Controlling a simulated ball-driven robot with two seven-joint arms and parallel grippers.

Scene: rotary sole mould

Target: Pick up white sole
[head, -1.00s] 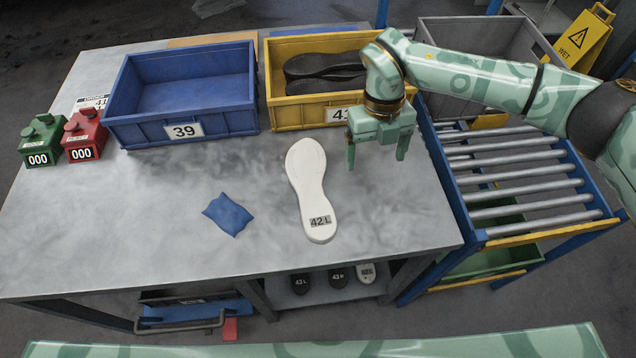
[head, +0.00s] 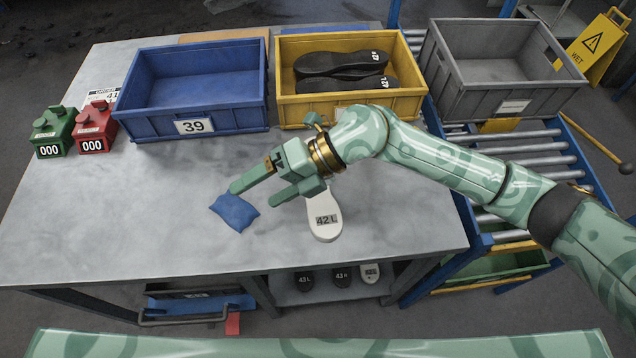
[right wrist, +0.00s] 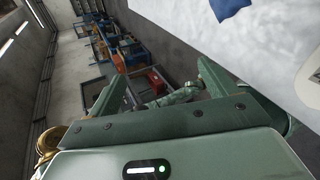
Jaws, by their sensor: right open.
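The white sole (head: 325,228), labelled 42 L, lies flat on the grey metal table (head: 120,210). In the head view its upper part is hidden behind my right gripper and forearm; its lower end shows. My right gripper (head: 253,195) is open and empty, with its fingers pointing left towards the blue cloth (head: 234,212). It appears to be above the table, over or beside the sole; its height is hard to tell. In the right wrist view, both fingers are spread, and a piece of a white shape (right wrist: 309,88) shows at the right edge. My left gripper is not in view.
A blue crate (head: 150,128) labelled 39 is empty. A yellow crate (head: 350,107) holds black soles. Green (head: 52,135) and red (head: 95,130) counters sit at the left. Table space at left front is free.

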